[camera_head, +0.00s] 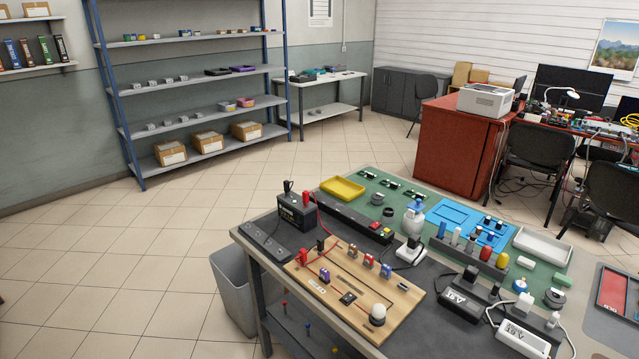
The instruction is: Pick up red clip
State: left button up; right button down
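A small red clip-like piece (304,257) stands at the left edge of the wooden board (390,318) on the workbench. A second red clip-like piece (306,198) is at the top right of the black battery (296,213), with a red wire beside it. A dark clip-like piece (287,186) is at the battery's top left, and another dark piece (320,244) stands on the board. The pieces are too small to tell which is the clip of the task. Neither of my grippers is in view.
The tiled floor (130,270) to the left is clear.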

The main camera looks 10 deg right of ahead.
aim_at(306, 194)
jog(key=i+j+z, duration=0.1)
jog(key=i, duration=0.25)
jog(key=i+j+z, duration=0.15)
jog(key=i, duration=0.25)
jog(key=j, duration=0.35)
jog(key=i+j, duration=0.15)
jog(key=j, duration=0.2)
jog(key=j+u, duration=0.1)
jog(key=j, duration=0.25)
jog(key=i, duration=0.05)
